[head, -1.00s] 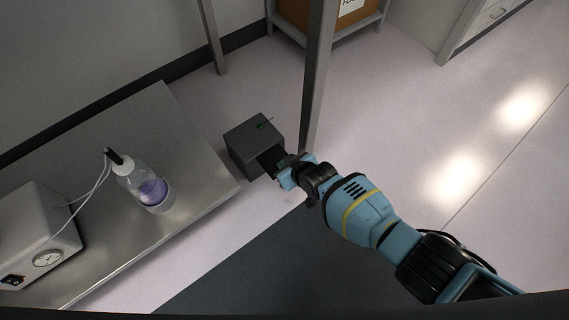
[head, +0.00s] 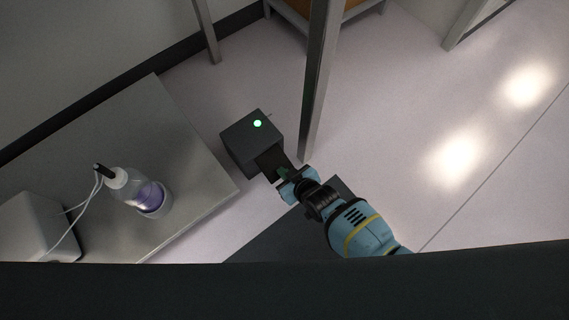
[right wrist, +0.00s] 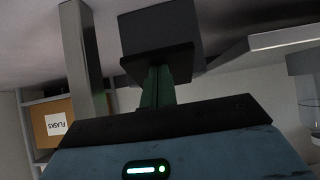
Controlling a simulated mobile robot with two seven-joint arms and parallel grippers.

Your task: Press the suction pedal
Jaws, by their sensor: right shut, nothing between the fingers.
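The suction pedal is a dark grey box (head: 250,139) on the floor with a black pedal plate (head: 270,162) on its near side. A green light (head: 257,123) glows on top of the box. My right gripper (head: 283,174) is at the front edge of the pedal plate. In the right wrist view the shut green fingers (right wrist: 157,84) reach to the plate (right wrist: 163,62) and seem to touch it, with nothing held. The fingertips are partly hidden by the plate. My left gripper is not in view.
A metal post (head: 318,85) stands just right of the pedal box. A steel table (head: 187,165) at the left carries a bottle with purple liquid (head: 145,194) and a grey pump unit (head: 28,228). Open floor (head: 430,110) lies to the right.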

